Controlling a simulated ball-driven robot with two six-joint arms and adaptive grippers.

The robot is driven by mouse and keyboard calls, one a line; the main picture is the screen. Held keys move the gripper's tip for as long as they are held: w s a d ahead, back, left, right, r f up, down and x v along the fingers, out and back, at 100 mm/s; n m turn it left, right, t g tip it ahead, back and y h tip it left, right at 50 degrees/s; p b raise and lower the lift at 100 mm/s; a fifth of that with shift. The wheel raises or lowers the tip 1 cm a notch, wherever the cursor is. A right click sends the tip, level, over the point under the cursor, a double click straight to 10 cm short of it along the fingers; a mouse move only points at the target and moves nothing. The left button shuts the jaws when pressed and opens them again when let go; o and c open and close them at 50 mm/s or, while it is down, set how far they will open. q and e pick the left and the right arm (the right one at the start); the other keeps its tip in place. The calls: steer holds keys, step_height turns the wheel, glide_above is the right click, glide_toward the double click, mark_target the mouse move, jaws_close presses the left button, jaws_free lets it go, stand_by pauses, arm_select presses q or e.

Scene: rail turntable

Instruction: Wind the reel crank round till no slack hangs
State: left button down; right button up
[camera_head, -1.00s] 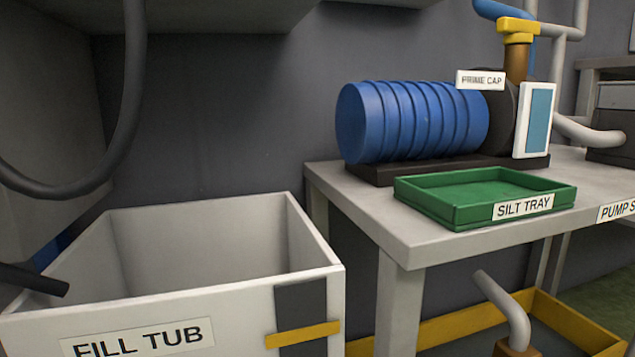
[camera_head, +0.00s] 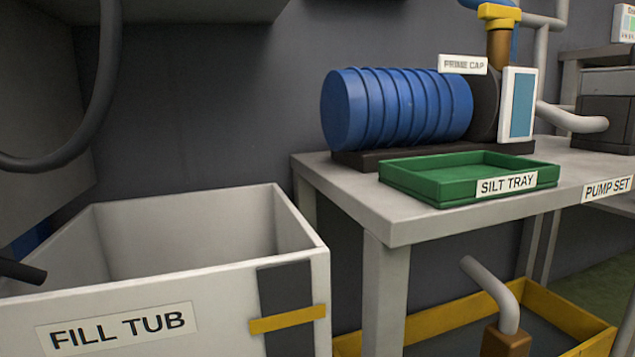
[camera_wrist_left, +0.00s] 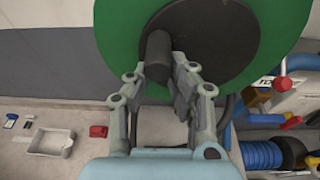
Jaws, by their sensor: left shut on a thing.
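In the left wrist view a green reel (camera_wrist_left: 120,40) with a dark round hub (camera_wrist_left: 205,35) fills the top. A dark cylindrical crank handle (camera_wrist_left: 158,50) stands out in front of it. My left gripper (camera_wrist_left: 158,72) is shut on this handle, with one finger on each side. In the head view a dark hose (camera_head: 98,110) hangs in a curve at the upper left; its upper end is out of view. The reel and my left gripper are outside the head view. My right gripper is in neither view.
A white fill tub (camera_head: 215,285) stands at the lower left. A grey bench (camera_head: 400,228) at right carries a green silt tray (camera_head: 420,192) and a blue ribbed pump (camera_head: 395,105). A yellow-edged tray (camera_head: 450,318) lies below. A dark pipe end (camera_head: 22,272) is at the left edge.

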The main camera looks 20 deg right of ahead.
arm_select(q)
steer(key=shift+w+a+f, duration=0.2)
steer(key=shift+a+f, duration=0.2)
steer(key=shift+f, duration=0.05)
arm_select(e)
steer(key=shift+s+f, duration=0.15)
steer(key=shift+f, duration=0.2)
arm_select(q)
steer(key=shift+s+d+f, duration=0.1)
steer(key=shift+s+f, duration=0.1)
steer(key=shift+f, duration=0.45)
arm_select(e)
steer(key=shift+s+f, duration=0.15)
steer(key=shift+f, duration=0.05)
arm_select(q)
steer(key=c, duration=2)
jaws_free()
steer(key=o, duration=1.2)
steer(key=shift+d, duration=0.1)
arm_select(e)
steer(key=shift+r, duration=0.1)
